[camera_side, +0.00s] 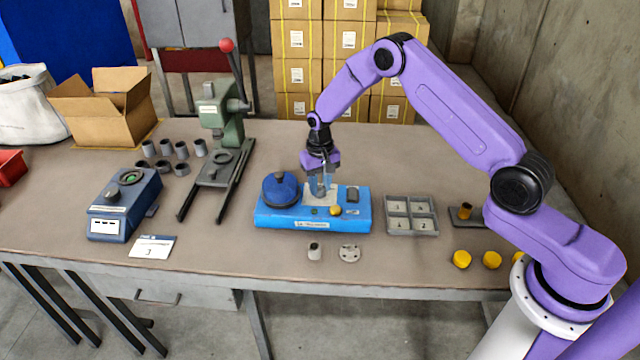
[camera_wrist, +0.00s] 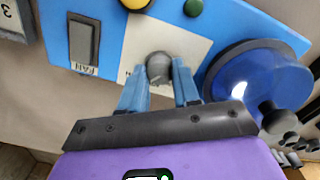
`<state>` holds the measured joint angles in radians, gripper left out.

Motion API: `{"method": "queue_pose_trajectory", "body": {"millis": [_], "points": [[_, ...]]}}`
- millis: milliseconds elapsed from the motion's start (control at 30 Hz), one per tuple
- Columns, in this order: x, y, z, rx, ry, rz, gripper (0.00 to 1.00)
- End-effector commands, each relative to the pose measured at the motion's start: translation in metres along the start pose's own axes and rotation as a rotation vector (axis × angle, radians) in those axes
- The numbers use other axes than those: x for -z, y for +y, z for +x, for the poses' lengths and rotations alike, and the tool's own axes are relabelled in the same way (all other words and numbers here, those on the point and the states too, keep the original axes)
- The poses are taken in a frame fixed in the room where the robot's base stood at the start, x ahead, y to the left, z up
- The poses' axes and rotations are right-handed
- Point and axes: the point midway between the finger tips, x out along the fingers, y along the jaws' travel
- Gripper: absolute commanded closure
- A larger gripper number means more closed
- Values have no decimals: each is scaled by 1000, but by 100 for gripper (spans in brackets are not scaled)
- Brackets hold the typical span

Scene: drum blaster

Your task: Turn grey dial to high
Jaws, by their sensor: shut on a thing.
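The blue drum blaster (camera_side: 283,217) sits on the bench in the middle of the side view. Its grey dial (camera_wrist: 159,66) stands on a white plate (camera_wrist: 190,47) in the wrist view. My gripper (camera_side: 321,190) points down over that plate. In the wrist view my gripper's blue fingers (camera_wrist: 159,78) are on either side of the dial, shut on it. Part of a letter shows on the plate beside the left finger; the rest of the dial's markings are hidden or too small to read. In the side view the fingers mostly cover the dial.
On the machine are a blue drum (camera_side: 281,188), a dark FAN switch (camera_wrist: 83,42), a yellow knob (camera_side: 335,210) and a green button (camera_wrist: 193,8). A numbered grey tray (camera_side: 411,233) stands to the right; a green press (camera_side: 222,128) stands behind left. The front bench edge is mostly clear.

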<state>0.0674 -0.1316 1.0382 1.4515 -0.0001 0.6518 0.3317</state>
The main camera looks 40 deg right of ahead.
Motion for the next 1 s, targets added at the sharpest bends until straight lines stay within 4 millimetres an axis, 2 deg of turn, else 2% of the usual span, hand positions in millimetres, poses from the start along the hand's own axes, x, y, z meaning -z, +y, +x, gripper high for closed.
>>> {"method": "queue_pose_trajectory", "body": {"millis": [333,833,867,900,933,1000], "points": [[0,0,-1,0,-1,125,99],[0,0,-1,0,0,144,99],[0,0,-1,0,0,143,65],[0,0,0,0,0,143,52],[0,0,0,0,0,143,43],[0,0,0,0,0,143,43]]}}
